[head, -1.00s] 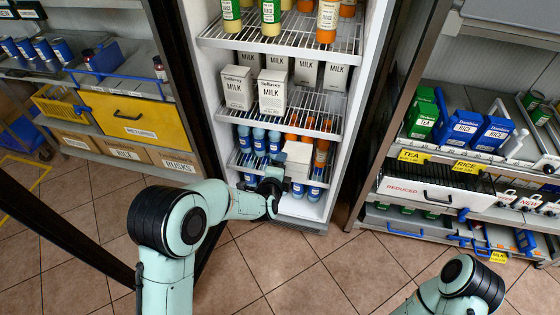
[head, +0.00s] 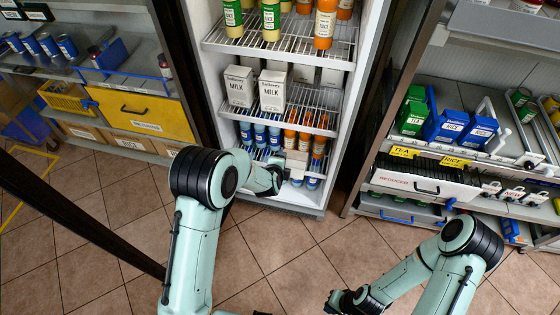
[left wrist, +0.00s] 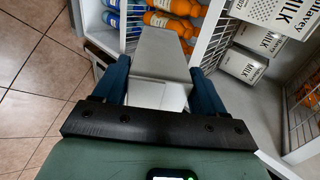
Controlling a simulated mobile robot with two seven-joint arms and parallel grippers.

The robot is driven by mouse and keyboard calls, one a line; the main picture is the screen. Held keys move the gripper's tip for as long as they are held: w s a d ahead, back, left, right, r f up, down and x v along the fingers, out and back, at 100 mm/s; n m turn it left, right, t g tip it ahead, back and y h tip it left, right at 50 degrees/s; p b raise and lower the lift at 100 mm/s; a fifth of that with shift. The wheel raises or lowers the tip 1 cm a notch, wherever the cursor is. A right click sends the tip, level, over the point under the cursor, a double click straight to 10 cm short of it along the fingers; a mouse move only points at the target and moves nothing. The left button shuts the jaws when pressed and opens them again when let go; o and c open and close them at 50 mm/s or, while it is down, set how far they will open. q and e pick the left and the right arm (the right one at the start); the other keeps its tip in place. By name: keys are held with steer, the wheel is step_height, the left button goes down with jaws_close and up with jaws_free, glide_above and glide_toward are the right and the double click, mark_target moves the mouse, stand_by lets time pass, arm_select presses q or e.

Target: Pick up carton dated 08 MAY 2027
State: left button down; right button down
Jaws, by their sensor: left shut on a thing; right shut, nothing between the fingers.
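A plain pale carton (left wrist: 160,54) sits between the fingers of my left gripper (left wrist: 160,84). The gripper is shut on it. In the head view this carton (head: 297,158) shows just in front of the lower cooler shelves, partly hidden by my left gripper (head: 281,165). No date is readable on it. Two white MILK cartons (head: 239,87) (head: 272,91) stand at the front of the middle shelf, with more cartons (head: 303,74) behind; their dates are too small to read. My right gripper (head: 346,299) is low over the floor, away from the cooler, shut and empty.
Blue-capped and orange bottles (head: 305,142) stand on the lower shelf close to the held carton. Juice bottles (head: 326,22) are above. The open cooler door (head: 75,215) is at left; a shelf unit with tea and rice (head: 430,187) is at right. The floor between is clear.

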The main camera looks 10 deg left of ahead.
arm_select(q)
steer(key=shift+w+d+r+g+p, duration=0.1)
steer(key=shift+w+r+g+p, duration=0.35)
steer(key=shift+g+p, duration=0.55)
steer(key=shift+f, duration=0.2)
steer(key=shift+g, duration=0.5)
steer(key=shift+s+f, duration=0.15)
steer(key=shift+s+g, duration=0.1)
steer(key=shift+g, duration=1)
steer(key=g, duration=0.2)
steer(key=shift+g, duration=1.2)
arm_select(e)
steer(key=shift+t, duration=0.3)
steer(key=w+r, duration=0.3)
steer(key=w, duration=0.1)
steer(key=shift+r, duration=0.3)
